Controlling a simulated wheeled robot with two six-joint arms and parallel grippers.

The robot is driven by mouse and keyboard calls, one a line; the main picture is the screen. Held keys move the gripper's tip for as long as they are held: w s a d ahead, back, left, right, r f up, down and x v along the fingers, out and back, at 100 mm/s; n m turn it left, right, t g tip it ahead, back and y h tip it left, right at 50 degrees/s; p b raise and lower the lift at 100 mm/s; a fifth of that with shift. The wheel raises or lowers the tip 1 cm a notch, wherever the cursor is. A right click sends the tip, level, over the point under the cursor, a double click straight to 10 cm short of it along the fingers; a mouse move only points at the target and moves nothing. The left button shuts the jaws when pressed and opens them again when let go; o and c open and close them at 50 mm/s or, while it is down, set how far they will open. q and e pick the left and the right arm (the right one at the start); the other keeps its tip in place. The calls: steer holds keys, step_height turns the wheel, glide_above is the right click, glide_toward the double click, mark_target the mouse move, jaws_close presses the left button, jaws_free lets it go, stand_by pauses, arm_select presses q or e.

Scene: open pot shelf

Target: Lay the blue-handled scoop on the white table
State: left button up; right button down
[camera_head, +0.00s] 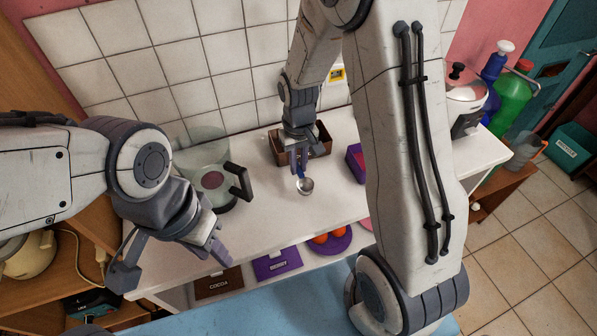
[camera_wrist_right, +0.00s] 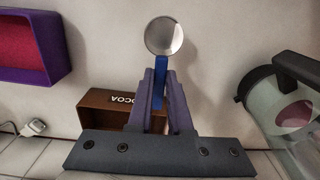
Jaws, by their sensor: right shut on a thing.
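The scoop has a round metal bowl (camera_head: 305,186) and a blue handle (camera_head: 299,171). My right gripper (camera_head: 299,160) is shut on the handle and points down over the white table (camera_head: 270,215), in front of a brown box. In the right wrist view, the blue handle (camera_wrist_right: 159,78) is between the two fingers and the shiny bowl (camera_wrist_right: 164,36) sticks out beyond them. I cannot tell whether the bowl touches the table. My left gripper (camera_head: 168,262) is open and empty at the table's front left.
A glass jug (camera_head: 203,160) with a black handle stands left of the scoop. The brown box (camera_wrist_right: 93,122), labelled COCOA, is behind it. A purple box (camera_head: 356,160) is to its right. The tabletop in front of the scoop is clear. Boxes and oranges (camera_head: 330,238) sit on a lower shelf.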

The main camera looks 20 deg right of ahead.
steer(key=shift+w+a+f, duration=0.15)
steer(key=shift+a+f, duration=0.05)
steer(key=shift+f+p, duration=0.3)
steer(key=shift+f, duration=1.7)
steer(key=shift+f, duration=0.15)
steer(key=c, duration=0.8)
jaws_free()
steer(key=shift+c, duration=0.2)
